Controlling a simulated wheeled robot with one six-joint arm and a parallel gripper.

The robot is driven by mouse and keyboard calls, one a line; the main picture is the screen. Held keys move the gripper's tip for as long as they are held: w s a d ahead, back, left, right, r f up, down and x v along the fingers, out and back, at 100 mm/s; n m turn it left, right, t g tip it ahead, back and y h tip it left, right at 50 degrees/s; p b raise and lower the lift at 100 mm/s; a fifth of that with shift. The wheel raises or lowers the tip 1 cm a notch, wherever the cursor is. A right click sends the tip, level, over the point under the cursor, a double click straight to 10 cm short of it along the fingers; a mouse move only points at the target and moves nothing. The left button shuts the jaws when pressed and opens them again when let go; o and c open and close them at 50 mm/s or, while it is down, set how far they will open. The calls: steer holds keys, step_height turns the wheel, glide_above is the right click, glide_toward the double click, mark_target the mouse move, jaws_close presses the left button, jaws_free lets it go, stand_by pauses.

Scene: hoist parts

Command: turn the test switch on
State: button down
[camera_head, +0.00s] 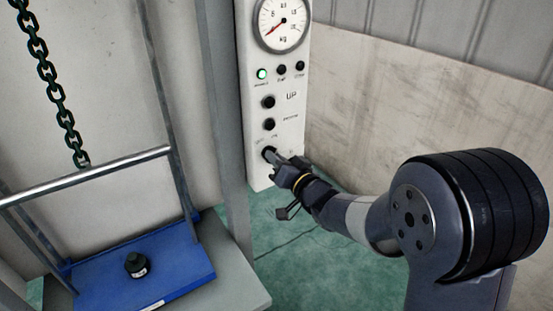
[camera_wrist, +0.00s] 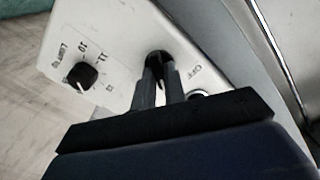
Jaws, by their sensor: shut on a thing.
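The test switch is the lowest black knob (camera_head: 269,151) on a tall white control panel (camera_head: 262,177). In the wrist view the knob (camera_wrist: 157,57) shows beyond my fingers, beside an "OFF" label. My gripper (camera_head: 275,158) reaches the panel from the lower right. In the wrist view my two fingers (camera_wrist: 161,75) are shut on the knob, one on each side. The fingers hide part of the knob, so its exact setting cannot be read.
Another black knob (camera_wrist: 82,75) sits beside it on the panel. Above are a dial gauge (camera_head: 283,20) and a lit green lamp (camera_head: 262,73). At left, a blue platform (camera_head: 185,270) carries a small black weight (camera_head: 137,264); a chain (camera_head: 50,80) hangs above.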

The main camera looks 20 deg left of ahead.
steer(key=c, duration=1.5)
jaws_free()
steer(key=shift+o, duration=0.2)
steer(key=shift+d, duration=0.1)
steer(key=b+v, duration=0.1)
steer(key=v, duration=0.9)
steer(key=shift+s+d, duration=0.15)
steer(key=shift+s, duration=0.15)
steer(key=x, duration=1)
steer(key=shift+w+a+p, duration=0.25)
steer(key=shift+w+p, duration=0.05)
steer(key=shift+p, duration=0.15)
steer(key=shift+d, duration=0.1)
